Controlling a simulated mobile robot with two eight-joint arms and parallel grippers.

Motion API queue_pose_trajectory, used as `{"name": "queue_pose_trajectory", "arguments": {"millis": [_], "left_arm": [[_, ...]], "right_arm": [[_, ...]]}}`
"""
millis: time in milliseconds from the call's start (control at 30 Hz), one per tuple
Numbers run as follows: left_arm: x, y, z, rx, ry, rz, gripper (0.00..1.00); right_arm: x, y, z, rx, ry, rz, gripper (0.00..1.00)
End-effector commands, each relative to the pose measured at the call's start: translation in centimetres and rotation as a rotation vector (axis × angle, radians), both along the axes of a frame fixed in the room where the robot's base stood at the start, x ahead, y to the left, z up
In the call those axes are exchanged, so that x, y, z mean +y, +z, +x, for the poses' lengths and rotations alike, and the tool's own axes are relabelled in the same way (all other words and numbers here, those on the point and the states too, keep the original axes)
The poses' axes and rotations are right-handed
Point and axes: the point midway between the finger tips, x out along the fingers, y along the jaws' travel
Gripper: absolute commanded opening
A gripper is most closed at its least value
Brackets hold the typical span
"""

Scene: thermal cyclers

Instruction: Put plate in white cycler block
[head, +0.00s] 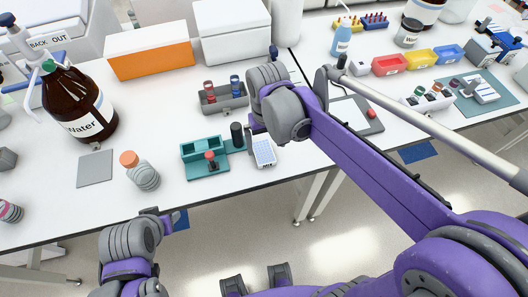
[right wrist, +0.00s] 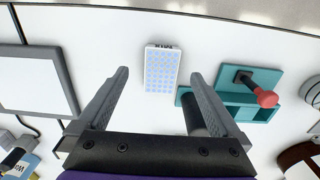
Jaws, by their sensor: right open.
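The plate (head: 263,152) is a small white slab with a grid of blue wells, lying flat on the white bench near its front edge. It also shows in the right wrist view (right wrist: 161,74), between and beyond my fingertips. My right gripper (right wrist: 159,75) is open and empty above the bench, not touching the plate. In the head view my right wrist largely hides its fingers. A plain white box-like unit (head: 232,33) stands at the back, possibly the white cycler; its block is not visible. My left gripper (head: 160,216) is low at the front edge, its jaws unclear.
A teal holder with a red-knobbed tool (head: 207,157) and a dark cylinder (head: 237,134) stand close left of the plate. An orange-fronted unit (head: 152,60) is beside the white one. A grey rack (head: 223,97) holds red- and blue-capped tubes. A brown water bottle (head: 80,105) stands left.

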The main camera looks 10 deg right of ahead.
Motion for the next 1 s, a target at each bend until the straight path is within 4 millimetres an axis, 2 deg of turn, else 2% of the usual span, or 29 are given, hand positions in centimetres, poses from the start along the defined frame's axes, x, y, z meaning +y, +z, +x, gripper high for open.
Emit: {"name": "queue_pose_trajectory", "arguments": {"millis": [167, 433, 733, 1000], "left_arm": [[0.0, 0.0, 0.0, 0.000, 0.000, 0.000, 0.50], [0.0, -0.2, 0.0, 0.001, 0.000, 0.000, 0.50], [0.0, -0.2, 0.0, 0.001, 0.000, 0.000, 0.50], [0.0, -0.2, 0.0, 0.001, 0.000, 0.000, 0.50]], "right_arm": [[0.1, -1.4, 0.0, -0.001, 0.000, 0.000, 1.00], [0.3, -5.2, -0.1, -0.001, 0.000, 0.000, 1.00], [0.3, -5.6, -0.1, -0.001, 0.000, 0.000, 1.00], [0.3, -5.6, -0.1, -0.001, 0.000, 0.000, 0.51]]}}
